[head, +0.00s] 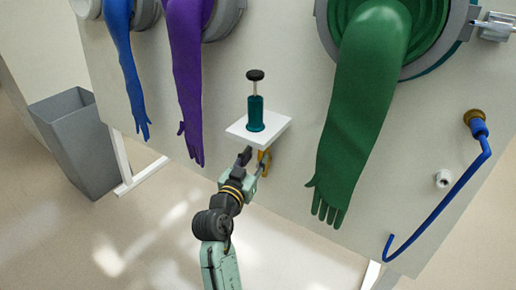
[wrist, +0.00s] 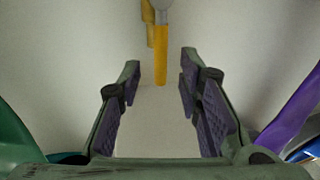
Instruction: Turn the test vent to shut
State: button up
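A yellow fitting (head: 264,158), apparently the test vent, is on the pale front panel just below the white shelf. In the wrist view its yellow lever (wrist: 161,58) runs straight up and down in the picture from a grey pivot, with another yellow part behind it. My gripper (head: 254,162) is close in front of it, below the shelf. In the wrist view my gripper (wrist: 160,75) is open, and the lever's end shows between the two fingertips with space on both sides. I cannot tell its exact depth. In the head view the gripper partly hides the fitting.
The white shelf (head: 240,131) with a teal plunger bottle (head: 255,113) is right above my gripper. A green glove (head: 352,120) hangs to the right, a purple glove (head: 187,75) to the left. A blue hooked tube (head: 448,195) is at the far right; a grey bin (head: 78,145) stands left.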

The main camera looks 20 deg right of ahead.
aim_at(259, 151)
jog(key=shift+p+x, duration=0.3)
jog(key=shift+x, duration=1.35)
grip_shut()
jog(key=shift+a, duration=0.1)
